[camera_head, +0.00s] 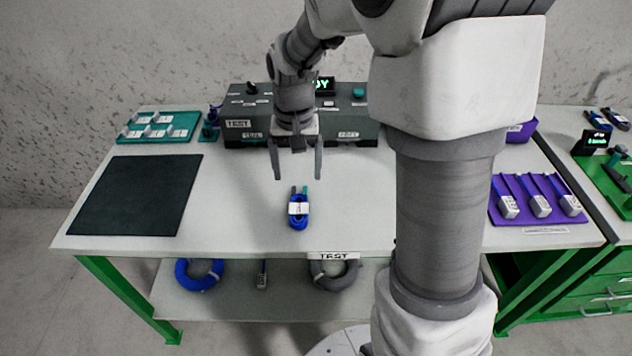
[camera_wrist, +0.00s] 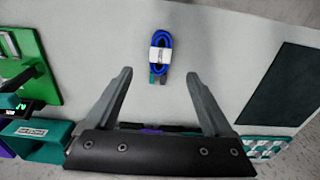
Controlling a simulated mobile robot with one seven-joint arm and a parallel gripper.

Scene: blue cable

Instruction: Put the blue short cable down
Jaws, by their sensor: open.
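The blue short cable (camera_head: 298,222) lies on the white table, coiled, with a white label band around it and its grey and teal ends pointing to the back. It also shows in the wrist view (camera_wrist: 161,40), beyond the fingertips and between their lines. My gripper (camera_head: 298,178) is open and empty above the table, a little behind the cable in the head view. In the wrist view its two fingers (camera_wrist: 160,75) are spread wide and apart from the cable.
A dark mat (camera_head: 135,195) lies at the left. A dark test box (camera_head: 340,127) stands behind my gripper. A teal tray (camera_head: 150,138) is at the back left, and a purple tray (camera_head: 535,232) with several connectors is at the right. The table around the cable is clear.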

